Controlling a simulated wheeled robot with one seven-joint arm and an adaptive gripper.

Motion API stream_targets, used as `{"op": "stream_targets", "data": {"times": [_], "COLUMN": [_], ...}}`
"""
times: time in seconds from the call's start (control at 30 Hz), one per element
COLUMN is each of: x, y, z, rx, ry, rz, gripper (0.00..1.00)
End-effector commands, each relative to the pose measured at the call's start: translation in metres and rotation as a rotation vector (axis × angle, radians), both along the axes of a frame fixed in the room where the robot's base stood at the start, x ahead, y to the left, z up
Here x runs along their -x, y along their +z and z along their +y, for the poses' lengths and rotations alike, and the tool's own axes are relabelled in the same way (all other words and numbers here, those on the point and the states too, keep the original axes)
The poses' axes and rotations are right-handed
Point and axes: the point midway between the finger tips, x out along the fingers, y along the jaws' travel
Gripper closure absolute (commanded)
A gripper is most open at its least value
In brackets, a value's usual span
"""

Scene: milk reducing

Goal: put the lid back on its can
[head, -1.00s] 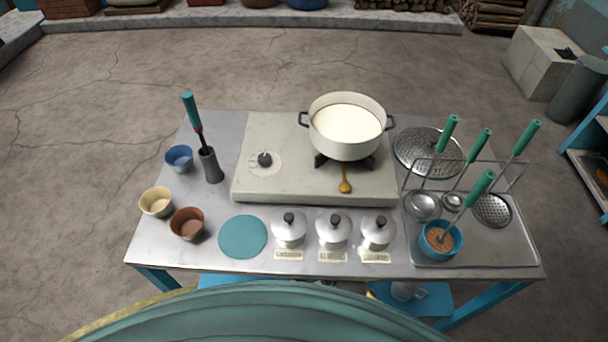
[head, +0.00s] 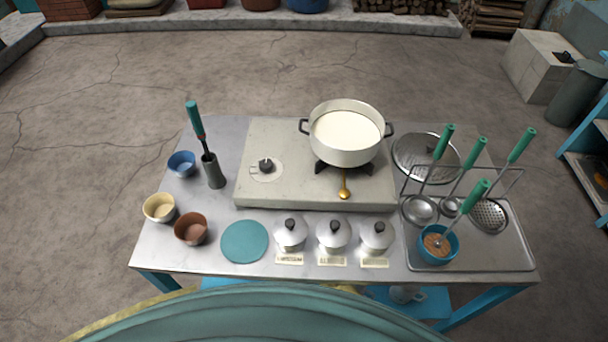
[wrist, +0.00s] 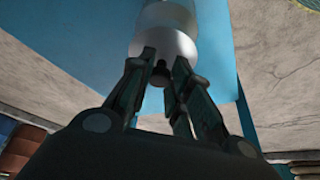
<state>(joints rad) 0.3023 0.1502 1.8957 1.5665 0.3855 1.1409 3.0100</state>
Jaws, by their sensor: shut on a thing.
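In the wrist view my gripper (wrist: 160,72) is shut on the dark knob of a silvery lid (wrist: 172,44). A pale cylindrical shape (wrist: 163,14) shows just beyond the lid, cut off by the top edge; I cannot tell whether the lid touches it. In the head view three metal cans stand in a row at the table's front: a left can (head: 290,236), a middle can (head: 333,236) and a right can (head: 376,238). Each shows a domed top with a dark knob and a label in front. My gripper is not in the head view.
The steel table (head: 180,255) also bears a stove (head: 260,190) with a pot of milk (head: 345,135), a teal disc (head: 244,242), several small bowls and a tray (head: 500,258) with upright ladles. A blue surface (wrist: 90,30) fills much of the wrist view.

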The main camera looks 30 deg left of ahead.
Motion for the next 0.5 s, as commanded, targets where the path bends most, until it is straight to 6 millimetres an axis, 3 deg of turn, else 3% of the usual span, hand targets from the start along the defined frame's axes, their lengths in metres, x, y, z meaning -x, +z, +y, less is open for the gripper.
{"op": "stream_targets", "data": {"times": [0.4, 0.43, 0.5], "x": [-0.0005, -0.0006, -0.0006], "y": [-0.0034, -0.003, -0.0029], "z": [0.001, 0.001, 0.001], "rx": [-0.004, -0.004, -0.004], "ry": [0.0, 0.0, 0.0], "rz": [-0.002, -0.002, -0.002], "gripper": [1.0, 0.75, 0.62]}}
